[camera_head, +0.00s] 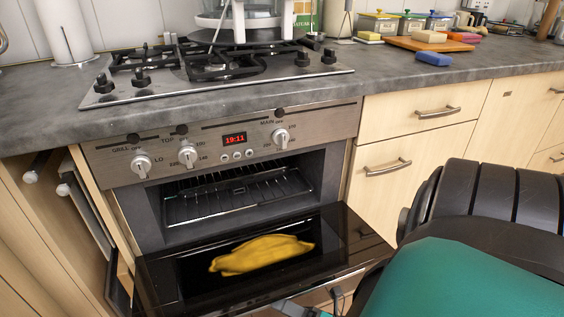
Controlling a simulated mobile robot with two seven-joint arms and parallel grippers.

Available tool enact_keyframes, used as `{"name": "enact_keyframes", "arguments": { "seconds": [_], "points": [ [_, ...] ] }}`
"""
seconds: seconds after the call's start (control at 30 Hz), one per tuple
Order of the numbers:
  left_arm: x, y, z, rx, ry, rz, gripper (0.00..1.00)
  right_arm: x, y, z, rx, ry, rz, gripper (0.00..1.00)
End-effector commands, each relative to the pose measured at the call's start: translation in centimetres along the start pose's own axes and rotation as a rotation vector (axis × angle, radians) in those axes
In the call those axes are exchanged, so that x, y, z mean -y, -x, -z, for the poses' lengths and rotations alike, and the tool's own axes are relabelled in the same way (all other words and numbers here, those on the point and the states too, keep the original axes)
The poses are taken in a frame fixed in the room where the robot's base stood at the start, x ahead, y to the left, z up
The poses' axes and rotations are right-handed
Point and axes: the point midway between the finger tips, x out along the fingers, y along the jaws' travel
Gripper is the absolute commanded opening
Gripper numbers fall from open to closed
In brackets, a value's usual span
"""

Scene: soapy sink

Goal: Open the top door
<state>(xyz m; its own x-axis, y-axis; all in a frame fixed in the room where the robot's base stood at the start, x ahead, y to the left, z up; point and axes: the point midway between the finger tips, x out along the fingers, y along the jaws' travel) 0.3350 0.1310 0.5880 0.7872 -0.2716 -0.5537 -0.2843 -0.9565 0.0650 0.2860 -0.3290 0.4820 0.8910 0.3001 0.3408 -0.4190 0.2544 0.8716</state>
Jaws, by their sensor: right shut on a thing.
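The oven's top door (348,228) is hinged down, nearly flat, with its dark glass facing up. The oven cavity (235,192) behind it stands open, with a wire rack inside. A yellow cloth-like thing (262,254) lies on the door's glass. My right gripper (290,306) is at the door's front edge, at the bottom of the view, mostly cut off. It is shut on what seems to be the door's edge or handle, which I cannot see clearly. My left gripper is not in view.
My right arm fills the lower right. A cooktop (215,70) sits on the grey counter (400,65) above the oven. Drawers (420,112) with metal handles are to the right. Open-fronted cupboard space with white-ended rails (65,188) is at the left.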

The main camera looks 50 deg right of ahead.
Motion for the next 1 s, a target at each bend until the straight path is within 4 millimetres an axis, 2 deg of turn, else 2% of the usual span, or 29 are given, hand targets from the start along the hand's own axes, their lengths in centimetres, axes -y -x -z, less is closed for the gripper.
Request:
{"name": "enact_keyframes", "arguments": {
  "seconds": [0.03,0.17,0.2,0.43,1.0],
  "points": [
    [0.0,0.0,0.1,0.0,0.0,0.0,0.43,0.1,-1.3,-1.8,0.03,0.019,-0.016,0.0],
    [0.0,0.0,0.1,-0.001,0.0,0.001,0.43,0.1,-1.3,-1.8,0.03,0.019,-0.016,0.0],
    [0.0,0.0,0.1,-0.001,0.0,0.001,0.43,0.1,-1.3,-1.8,0.03,0.019,-0.016,0.28],
    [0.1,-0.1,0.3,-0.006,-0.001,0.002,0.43,0.1,-1.1,-1.4,0.025,0.017,-0.014,0.5],
    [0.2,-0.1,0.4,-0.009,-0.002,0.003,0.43,0.0,-0.9,-0.7,0.021,0.013,-0.012,0.51]
  ]
}}
